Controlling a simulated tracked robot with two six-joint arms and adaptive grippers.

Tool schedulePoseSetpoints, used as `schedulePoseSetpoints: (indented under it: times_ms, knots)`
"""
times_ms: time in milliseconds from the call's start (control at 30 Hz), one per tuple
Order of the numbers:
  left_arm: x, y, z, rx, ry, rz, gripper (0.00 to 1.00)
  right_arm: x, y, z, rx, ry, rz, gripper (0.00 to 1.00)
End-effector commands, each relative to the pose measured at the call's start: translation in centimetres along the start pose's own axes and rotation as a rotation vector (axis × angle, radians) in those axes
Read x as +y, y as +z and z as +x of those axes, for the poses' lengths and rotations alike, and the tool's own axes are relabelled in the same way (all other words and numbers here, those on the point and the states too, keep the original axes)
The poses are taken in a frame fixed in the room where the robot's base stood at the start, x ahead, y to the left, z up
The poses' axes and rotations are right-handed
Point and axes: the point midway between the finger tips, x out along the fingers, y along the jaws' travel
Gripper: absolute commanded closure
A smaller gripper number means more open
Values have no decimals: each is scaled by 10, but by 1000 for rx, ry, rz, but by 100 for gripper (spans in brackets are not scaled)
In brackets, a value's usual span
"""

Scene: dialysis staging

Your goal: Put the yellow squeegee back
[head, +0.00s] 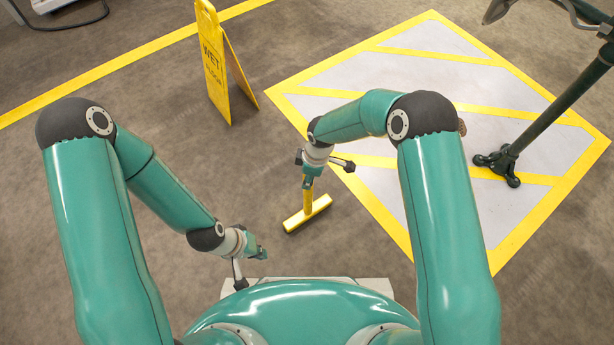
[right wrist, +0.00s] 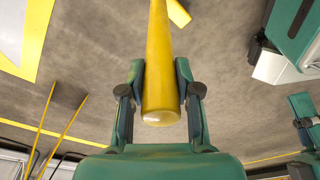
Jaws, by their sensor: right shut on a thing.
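The yellow squeegee (head: 308,214) is in the middle of the head view, handle up and its bar-shaped head low over the brown floor. I cannot tell whether the head touches the floor. My right gripper (head: 309,183) is shut on the upper handle. In the right wrist view the thick yellow handle (right wrist: 160,60) runs between the two fingers of the right gripper (right wrist: 160,98), and a bit of the head shows at the top edge. My left gripper (head: 250,267) is empty, low and left of the squeegee, with its fingers apart.
A yellow wet-floor sign (head: 215,65) stands at the upper left. A yellow-bordered, pale floor zone (head: 350,75) lies to the right, with a dark green stand (head: 545,125) on it. A yellow floor line (head: 120,62) crosses the upper left. Floor between the sign and squeegee is clear.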

Motion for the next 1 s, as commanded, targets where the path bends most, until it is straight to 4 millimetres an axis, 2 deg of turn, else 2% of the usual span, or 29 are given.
schedulePoseSetpoints:
  times_ms: [133, 167, 300, 667, 867, 1000]
  knots:
    - [-1, 0, 3, 0, 0, 0, 100, 0, 0, 2, 1, 1, 0, 100]
    - [0, 0, 2, 0, 0, 0, 100, 0, 0, 2, 0, -1, 0, 63]
    - [0, 0, 1, 0, 0, 0, 100, 0, 0, 1, 0, -1, 0, 43]
    - [1, 0, -2, 0, 0, 0, 100, 0, 0, -3, 0, 0, 0, 43]
    - [4, 0, -12, 0, 0, 0, 100, 0, -1, -29, 1, 2, 0, 43]
    - [8, 0, -22, 0, 0, 0, 100, 0, -1, -58, 0, 2, -1, 43]
